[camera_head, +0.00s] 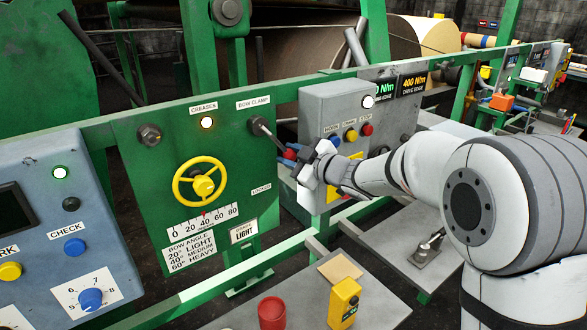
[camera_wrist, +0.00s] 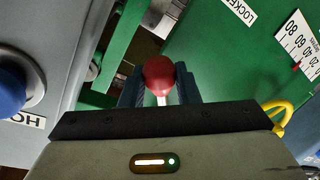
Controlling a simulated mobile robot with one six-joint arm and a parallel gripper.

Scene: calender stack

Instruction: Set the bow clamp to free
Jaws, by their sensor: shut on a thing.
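The bow clamp lever (camera_head: 267,133) is on the green panel under the "BOW CLAMP" label (camera_head: 253,103). Its rod slants down and right from a dark pivot to a red knob (camera_head: 290,154). The "LOCKED" label (camera_head: 261,189) is lower on the panel, below the pivot; it also shows at the top of the wrist view (camera_wrist: 239,9). No "free" label is readable. My gripper (camera_head: 292,150) reaches in from the right and is shut on the red knob. In the wrist view the knob (camera_wrist: 159,72) sits between the dark blue fingers.
A grey box (camera_head: 323,103) with coloured buttons stands just right of the lever, close to my gripper. A yellow handwheel (camera_head: 203,185) with an angle scale is to the left. A red cup (camera_head: 271,312) and a yellow device (camera_head: 343,302) stand on the table below.

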